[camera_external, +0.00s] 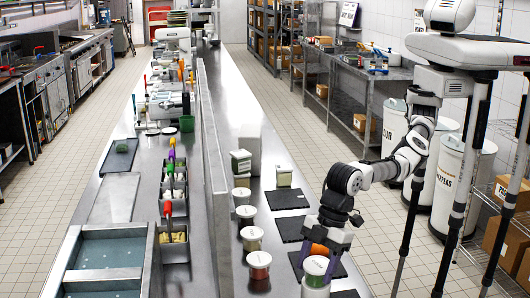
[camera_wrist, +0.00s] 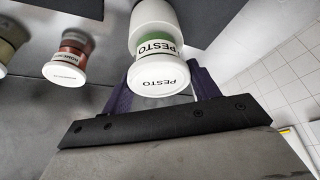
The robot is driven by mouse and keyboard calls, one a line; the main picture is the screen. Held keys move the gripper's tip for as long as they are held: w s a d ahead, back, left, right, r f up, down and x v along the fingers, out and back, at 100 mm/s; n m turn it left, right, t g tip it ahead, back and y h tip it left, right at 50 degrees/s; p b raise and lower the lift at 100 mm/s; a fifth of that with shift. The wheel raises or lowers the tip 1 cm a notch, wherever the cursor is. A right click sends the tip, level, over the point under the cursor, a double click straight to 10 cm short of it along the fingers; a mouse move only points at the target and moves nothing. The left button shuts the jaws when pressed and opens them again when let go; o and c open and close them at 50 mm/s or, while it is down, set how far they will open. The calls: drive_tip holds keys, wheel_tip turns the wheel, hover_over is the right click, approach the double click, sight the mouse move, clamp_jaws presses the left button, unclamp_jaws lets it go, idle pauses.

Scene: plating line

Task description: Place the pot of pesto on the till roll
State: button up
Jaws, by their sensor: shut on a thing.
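The pot of pesto (camera_external: 316,266) has a white lid and a green band; its lettering reads PESTO in the wrist view (camera_wrist: 158,78). My gripper (camera_external: 319,272) is shut on it, with purple fingers on either side in the wrist view (camera_wrist: 161,85). The pot is upright. A white cylinder, seemingly the till roll (camera_external: 315,292), is directly below the pot and shows beyond it in the wrist view (camera_wrist: 153,17). Whether pot and roll touch, I cannot tell.
Several lidded pots stand in a row to the left, the nearest with red contents (camera_external: 259,267). Dark mats (camera_external: 287,199) lie along the counter on the right side of this row. A low steel wall (camera_external: 214,190) runs along the counter's left.

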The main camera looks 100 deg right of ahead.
drive_tip(key=o, duration=1)
drive_tip(key=shift+f, duration=0.1)
